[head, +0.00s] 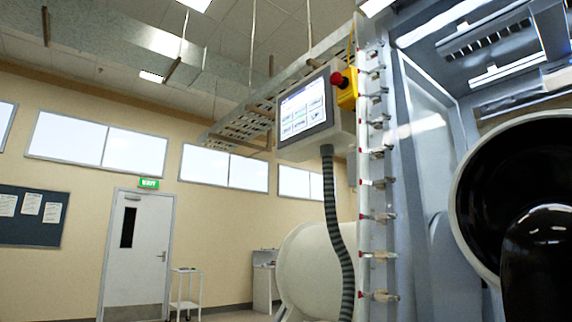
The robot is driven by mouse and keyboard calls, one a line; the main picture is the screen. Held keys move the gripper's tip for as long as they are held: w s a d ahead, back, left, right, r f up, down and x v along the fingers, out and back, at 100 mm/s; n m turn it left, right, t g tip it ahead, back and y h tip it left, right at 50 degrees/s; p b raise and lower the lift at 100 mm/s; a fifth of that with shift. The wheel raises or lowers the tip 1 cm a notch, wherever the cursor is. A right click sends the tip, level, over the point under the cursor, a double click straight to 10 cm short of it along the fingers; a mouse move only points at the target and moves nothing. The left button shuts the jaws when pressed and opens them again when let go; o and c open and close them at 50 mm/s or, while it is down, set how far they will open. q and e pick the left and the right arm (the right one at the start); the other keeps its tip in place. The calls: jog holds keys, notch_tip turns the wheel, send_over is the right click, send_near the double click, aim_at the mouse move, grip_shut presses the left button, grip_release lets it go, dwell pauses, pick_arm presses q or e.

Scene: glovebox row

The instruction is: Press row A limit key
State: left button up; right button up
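A touch panel (306,108) in a pale housing hangs high on the near side of the glovebox row, facing left and tilted in the view. Its lit screen shows several light keys in two rows under a dark header. The key labels are too small to read, so I cannot tell which is the row A limit key. Neither of my grippers is in the head view.
A red emergency stop button (336,78) on a yellow box (348,90) sits beside the panel. A ribbed conduit (333,215) hangs below it. Clamps line the glovebox edge (378,185). A black glove port (520,190) is at right. A cart (186,290) stands near the door.

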jog(key=shift+c, duration=0.3)
grip_shut()
dwell(1.3)
